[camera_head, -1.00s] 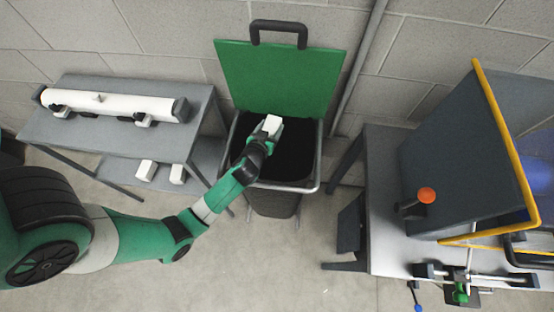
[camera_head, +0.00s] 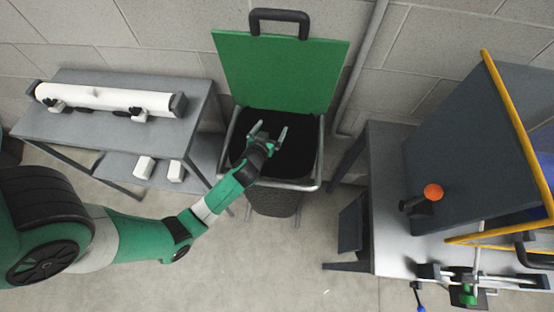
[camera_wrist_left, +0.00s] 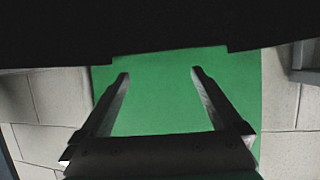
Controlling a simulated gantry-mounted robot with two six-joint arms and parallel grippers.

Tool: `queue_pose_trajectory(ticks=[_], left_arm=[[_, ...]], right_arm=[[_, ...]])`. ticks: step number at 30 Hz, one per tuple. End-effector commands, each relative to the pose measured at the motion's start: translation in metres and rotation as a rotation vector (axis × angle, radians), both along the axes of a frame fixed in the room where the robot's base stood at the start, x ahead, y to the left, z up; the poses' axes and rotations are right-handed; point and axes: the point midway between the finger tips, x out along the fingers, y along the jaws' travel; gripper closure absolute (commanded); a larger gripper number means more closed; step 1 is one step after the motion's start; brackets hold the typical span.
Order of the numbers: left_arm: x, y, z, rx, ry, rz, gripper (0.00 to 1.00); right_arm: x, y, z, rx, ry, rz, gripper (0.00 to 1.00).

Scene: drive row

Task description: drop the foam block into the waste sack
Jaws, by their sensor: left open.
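The waste sack (camera_head: 305,155) is dark and hangs open in a metal-rimmed stand, with its green lid (camera_head: 280,75) raised against the wall. My left gripper (camera_head: 269,130) is over the sack's mouth, its two fingers spread and nothing between them. In the left wrist view, the open gripper (camera_wrist_left: 159,73) is also empty, with the green lid (camera_wrist_left: 160,110) behind the fingers. The white foam block is not visible now, and the sack's inside is too dark to show what lies in it. My right gripper is not in view.
A grey table (camera_head: 60,128) at left bears a long white tube (camera_head: 105,98), with two white blocks (camera_head: 144,167) on a lower shelf. At right, a bench (camera_head: 385,240) carries a dark yellow-edged panel (camera_head: 460,150) and an orange-topped knob (camera_head: 433,192). Floor in front is clear.

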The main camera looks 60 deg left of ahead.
Motion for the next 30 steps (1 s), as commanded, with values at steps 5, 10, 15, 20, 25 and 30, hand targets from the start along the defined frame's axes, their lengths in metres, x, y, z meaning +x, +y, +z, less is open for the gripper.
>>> queue_pose_trajectory(ticks=[5, 10, 15, 20, 25, 30], left_arm=[[-0.017, -0.019, 0.012, 0.0, 0.003, -0.004, 0.0], [-0.044, -0.047, 0.028, 0.001, 0.002, -0.006, 0.0], [-0.064, -0.069, 0.039, 0.0, 0.002, -0.005, 0.0], [-0.072, -0.076, 0.044, 0.0, -0.001, -0.002, 0.0], [-0.073, -0.076, 0.044, 0.001, -0.001, 0.0, 0.0], [-0.073, -0.076, 0.044, 0.001, -0.001, 0.0, 0.0]], right_arm=[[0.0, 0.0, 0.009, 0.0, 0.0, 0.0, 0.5], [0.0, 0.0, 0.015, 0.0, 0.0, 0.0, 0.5], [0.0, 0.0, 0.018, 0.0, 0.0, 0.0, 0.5], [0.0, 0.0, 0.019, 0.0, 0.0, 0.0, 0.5], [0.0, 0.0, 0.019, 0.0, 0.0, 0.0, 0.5], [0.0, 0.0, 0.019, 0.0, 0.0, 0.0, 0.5]])
